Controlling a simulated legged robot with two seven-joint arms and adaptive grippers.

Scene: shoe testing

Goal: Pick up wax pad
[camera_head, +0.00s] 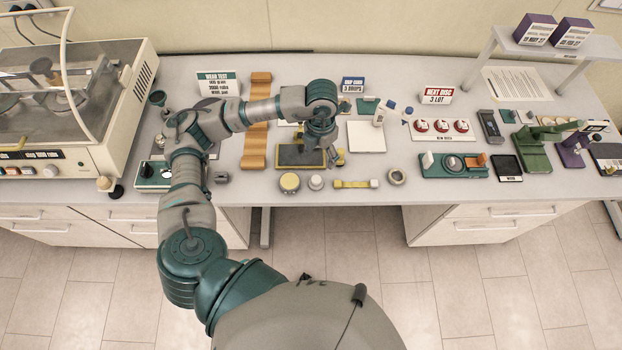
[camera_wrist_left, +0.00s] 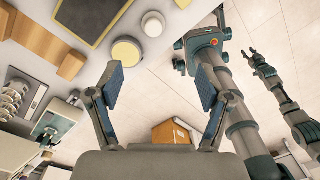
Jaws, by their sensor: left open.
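I cannot tell for certain which thing is the wax pad; a round yellow-topped pad (camera_head: 290,183) near the front edge of the bench looks the likeliest. It also shows in the left wrist view (camera_wrist_left: 127,53), beyond the left fingertip. A white round piece (camera_head: 316,182) stands just right of it, also in the wrist view (camera_wrist_left: 153,24). My left gripper (camera_head: 328,150) is over the right part of a dark yellow-framed mat (camera_head: 290,158), behind the pads. In the wrist view its fingers (camera_wrist_left: 160,85) are spread and empty. My right gripper (camera_wrist_left: 253,57) shows small in the wrist view, its opening unclear.
A yellow strip (camera_head: 356,184) and a grey ring (camera_head: 397,176) lie right along the front edge. A white square pad (camera_head: 366,137) lies right. A covered machine (camera_head: 75,100) fills the left end.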

